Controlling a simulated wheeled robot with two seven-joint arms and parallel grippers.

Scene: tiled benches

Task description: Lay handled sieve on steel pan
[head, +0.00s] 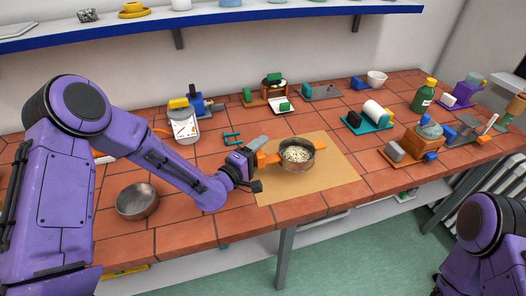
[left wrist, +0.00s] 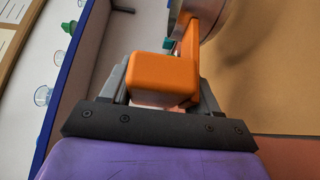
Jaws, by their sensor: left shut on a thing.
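A round metal vessel with orange handles on two sides and a pale, speckled inside, which I take for the handled sieve (head: 296,167), is at the tan mat. My left gripper (head: 254,161) is shut on its left orange handle. In the left wrist view the orange handle (left wrist: 160,78) sits between the fingers, with part of the metal wall (left wrist: 208,14) at the top. Whether the vessel touches the mat, I cannot tell. A plain round steel pan (head: 137,201) stands on the tiles at the left, apart from the gripper. My right gripper is out of view.
The tan mat (head: 335,180) lies on the tiled bench. A white scale (head: 184,128) stands behind my left arm, with a teal frame (head: 233,139) near it. Blocks, a green bottle (head: 424,96) and a white cup (head: 376,79) stand at the back and right.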

